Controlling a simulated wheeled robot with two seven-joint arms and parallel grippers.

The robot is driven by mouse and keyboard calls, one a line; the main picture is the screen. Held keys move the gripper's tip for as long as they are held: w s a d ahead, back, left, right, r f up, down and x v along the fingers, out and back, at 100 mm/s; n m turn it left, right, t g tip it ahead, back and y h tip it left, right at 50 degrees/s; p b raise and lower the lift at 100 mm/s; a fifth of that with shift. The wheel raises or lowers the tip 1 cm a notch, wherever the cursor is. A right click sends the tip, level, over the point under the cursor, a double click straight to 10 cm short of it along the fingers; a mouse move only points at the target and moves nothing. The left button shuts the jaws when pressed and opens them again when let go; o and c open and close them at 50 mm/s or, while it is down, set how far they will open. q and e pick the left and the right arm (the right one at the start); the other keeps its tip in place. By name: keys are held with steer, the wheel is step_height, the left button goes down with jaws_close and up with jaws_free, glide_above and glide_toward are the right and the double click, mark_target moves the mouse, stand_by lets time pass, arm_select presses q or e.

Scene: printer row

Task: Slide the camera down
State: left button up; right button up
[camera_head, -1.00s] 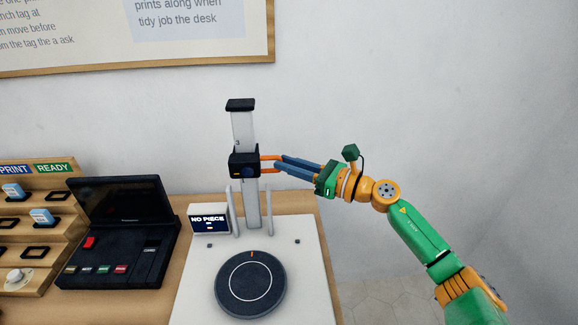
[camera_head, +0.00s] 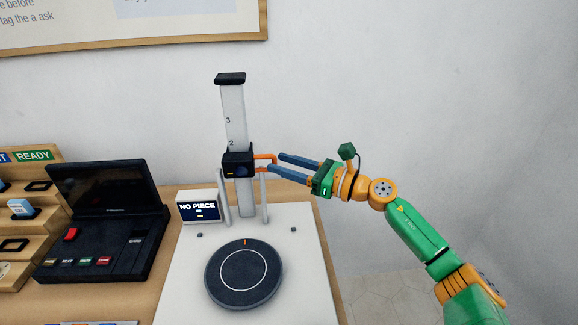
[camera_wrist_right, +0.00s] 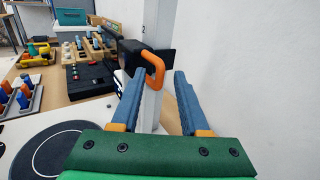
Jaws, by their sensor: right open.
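The camera (camera_head: 238,164) is a black block on a pale upright post (camera_head: 233,105), with an orange loop handle (camera_head: 265,157) on its right side. It sits a little below the middle of the post, just under the mark 2. My right gripper (camera_head: 276,162) is open, its blue fingers spread at the handle's right end. In the right wrist view the orange handle (camera_wrist_right: 155,66) shows ahead between the two finger lines, apart from both fingers. My left gripper is out of view.
The white base (camera_head: 300,265) carries a dark round turntable (camera_head: 244,275) and a small screen reading NO PIECE (camera_head: 199,207). A black console (camera_head: 105,220) and a stepped wooden rack (camera_head: 30,215) stand to the left. The wall lies behind; the right side is clear.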

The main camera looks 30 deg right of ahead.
steer(key=b+v, duration=0.2)
steer(key=v, duration=0.4)
steer(key=shift+s+d+b, duration=0.25)
steer(key=shift+s+b, duration=0.05)
